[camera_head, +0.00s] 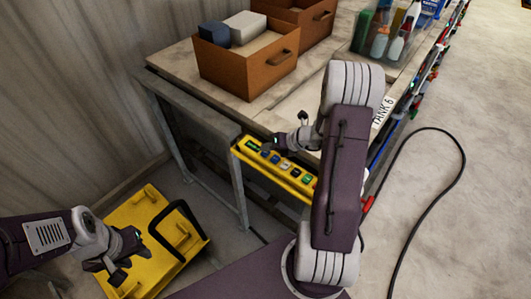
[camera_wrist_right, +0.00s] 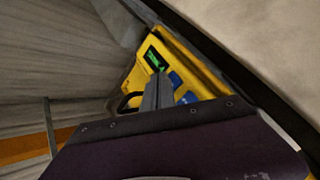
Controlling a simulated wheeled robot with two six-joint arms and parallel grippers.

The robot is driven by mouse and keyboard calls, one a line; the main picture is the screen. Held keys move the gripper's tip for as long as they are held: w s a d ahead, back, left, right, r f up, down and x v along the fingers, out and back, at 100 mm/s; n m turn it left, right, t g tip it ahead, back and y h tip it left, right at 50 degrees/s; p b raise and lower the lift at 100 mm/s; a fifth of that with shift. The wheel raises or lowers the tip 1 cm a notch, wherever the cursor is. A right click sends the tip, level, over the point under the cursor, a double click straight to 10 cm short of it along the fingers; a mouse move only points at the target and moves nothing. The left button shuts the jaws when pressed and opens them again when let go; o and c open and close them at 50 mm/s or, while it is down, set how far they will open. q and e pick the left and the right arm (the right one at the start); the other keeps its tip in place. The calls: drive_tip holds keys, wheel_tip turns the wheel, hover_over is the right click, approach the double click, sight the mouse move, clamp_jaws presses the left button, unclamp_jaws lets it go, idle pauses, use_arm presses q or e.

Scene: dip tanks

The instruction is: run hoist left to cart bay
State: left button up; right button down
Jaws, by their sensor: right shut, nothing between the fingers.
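A yellow control panel (camera_head: 300,190) with a small green display and a row of coloured buttons hangs at the table's front edge. My right gripper (camera_head: 269,147) is just above the panel's left part, near the display end. In the right wrist view the shut, empty fingers (camera_wrist_right: 158,88) point at the yellow panel (camera_wrist_right: 133,80), between its green display (camera_wrist_right: 154,60) and the blue buttons (camera_wrist_right: 177,107). I cannot tell whether they touch it. My left gripper (camera_head: 116,272) is over a yellow block-like thing (camera_head: 155,210) with a black handle; its finger opening is unclear. The hoist is not identifiable.
The table holds an orange-brown drawer box (camera_head: 245,75) with a blue and a white item in it, a second brown box (camera_head: 317,22) and a clear bin (camera_head: 378,45) of bottles. A "TANK 6" label (camera_head: 382,112) is beside my right arm. A black cable (camera_head: 410,222) loops over the floor at right.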

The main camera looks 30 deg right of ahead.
sight(268, 153)
drive_tip(key=shift+f+b, duration=0.4)
idle(0.5)
drive_tip(key=shift+r, duration=0.15)
drive_tip(key=shift+r+p, duration=0.7)
drive_tip(key=shift+p, duration=0.1)
wheel_tip(268, 153, up, 5)
drive_tip(key=p, duration=0.4)
drive_tip(key=shift+r+p, duration=0.1)
drive_tip(key=shift+p, duration=0.3)
idle(5.1)
